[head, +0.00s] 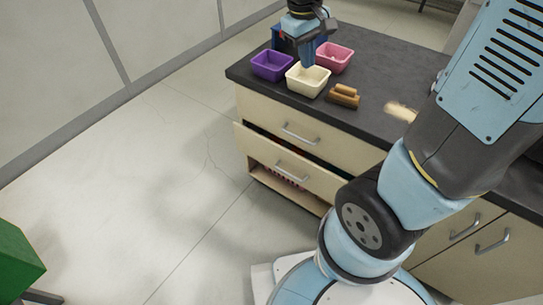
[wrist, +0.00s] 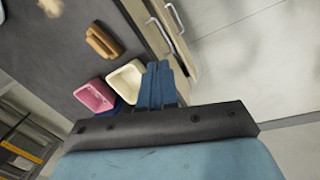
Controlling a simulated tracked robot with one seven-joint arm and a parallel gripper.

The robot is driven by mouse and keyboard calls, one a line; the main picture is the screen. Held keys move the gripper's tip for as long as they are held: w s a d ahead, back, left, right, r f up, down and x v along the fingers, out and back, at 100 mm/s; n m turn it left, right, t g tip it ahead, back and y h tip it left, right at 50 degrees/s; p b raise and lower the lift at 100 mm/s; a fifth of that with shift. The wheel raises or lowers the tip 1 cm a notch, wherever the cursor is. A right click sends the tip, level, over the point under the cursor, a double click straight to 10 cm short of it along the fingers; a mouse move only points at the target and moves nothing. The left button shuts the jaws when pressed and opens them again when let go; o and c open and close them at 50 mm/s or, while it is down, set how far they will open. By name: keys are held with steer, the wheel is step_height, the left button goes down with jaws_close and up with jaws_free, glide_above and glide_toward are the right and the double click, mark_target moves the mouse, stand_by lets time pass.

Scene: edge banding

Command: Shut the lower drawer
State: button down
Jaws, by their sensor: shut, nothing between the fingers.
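The lower drawer (head: 262,153) is in the cabinet below the dark worktop. It stands partly pulled out, with a dark gap and a bit of red showing above its front. Its bar handle (head: 292,171) faces the open floor. The upper drawer (head: 265,110) above it looks flush. My gripper (head: 307,62) is shut and empty, pointing down over the worktop by the cream bin, well above and behind the drawer front. In the wrist view my shut fingers (wrist: 160,68) show beside the cream bin, with drawer fronts and handles (wrist: 175,18) beyond.
A purple bin (head: 271,65), the cream bin (head: 307,81) and a pink bin (head: 335,56) stand on the worktop (head: 370,75). Brown blocks (head: 343,96) lie nearby. An open shelf with red items is below the drawer. The floor (head: 150,190) in front is clear; a green box (head: 18,265) stands at left.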

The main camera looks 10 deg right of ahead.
steer(key=w+a+f+n+h, duration=0.2)
steer(key=a+f+n, duration=0.15)
steer(key=f, duration=0.45)
steer(key=w+a+f+n+g+h, duration=0.1)
steer(key=a+f+n+h, duration=0.15)
steer(key=a+f, duration=0.4)
steer(key=w+a+f+n+h, duration=0.2)
steer(key=f+h, duration=0.1)
steer(key=f, duration=0.6)
steer(key=n+t+h, duration=0.4)
steer(key=n+t, duration=0.9)
steer(key=n, duration=0.1)
glide_toward(279, 150)
steer(key=shift+y, duration=0.25)
steer(key=x, duration=0.7)
steer(key=shift+s, duration=0.1)
